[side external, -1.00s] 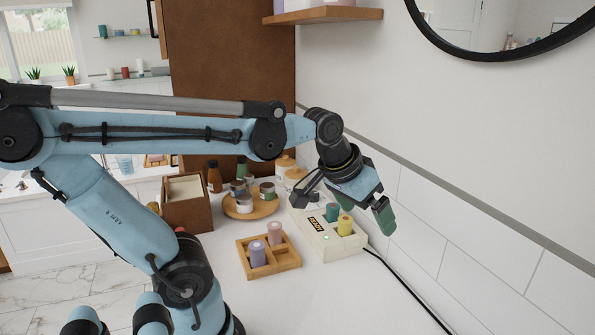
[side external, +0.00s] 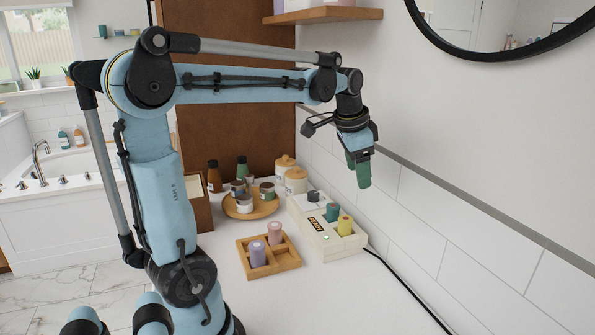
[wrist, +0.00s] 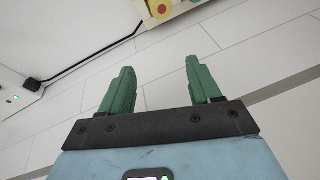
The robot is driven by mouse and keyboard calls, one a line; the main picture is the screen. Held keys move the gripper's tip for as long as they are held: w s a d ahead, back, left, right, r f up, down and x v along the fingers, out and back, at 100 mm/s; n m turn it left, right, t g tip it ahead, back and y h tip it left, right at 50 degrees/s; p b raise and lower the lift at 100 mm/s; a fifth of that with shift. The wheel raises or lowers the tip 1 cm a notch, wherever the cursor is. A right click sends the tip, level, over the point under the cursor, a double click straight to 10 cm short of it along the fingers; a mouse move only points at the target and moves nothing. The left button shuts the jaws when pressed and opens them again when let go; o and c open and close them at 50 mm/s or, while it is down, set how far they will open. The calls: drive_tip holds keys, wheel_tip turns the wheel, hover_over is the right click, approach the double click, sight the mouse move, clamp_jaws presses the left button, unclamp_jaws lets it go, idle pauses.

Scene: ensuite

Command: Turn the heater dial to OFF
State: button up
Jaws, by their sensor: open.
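My gripper (side external: 362,184) is above and right of the heater, near the wall, pointing down and touching nothing. In the wrist view its green fingers (wrist: 158,68) are apart and empty.
A wooden tray (side external: 287,266) with a purple and a pink cylinder lies left of the heater. A round wooden tray (side external: 236,213) with jars stands behind. A black cord (side external: 405,287) runs along the counter by the tiled wall (side external: 450,230).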

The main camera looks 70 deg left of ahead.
drive_tip(key=w+a+m+g, duration=0.1)
drive_tip(key=a+g, duration=0.1)
drive_tip(key=a, duration=0.8)
drive_tip(key=m+g+h, duration=0.1)
drive_tip(key=m, duration=0.1)
hover_over(313, 193)
wheel_tip(313, 193, down, 3)
wheel_tip(313, 193, down, 12)
drive_tip(key=shift+w+f, duration=0.1)
drive_tip(key=shift+c, duration=0.2)
drive_tip(key=c, duration=1)
drive_tip(key=shift+n, duration=0.3)
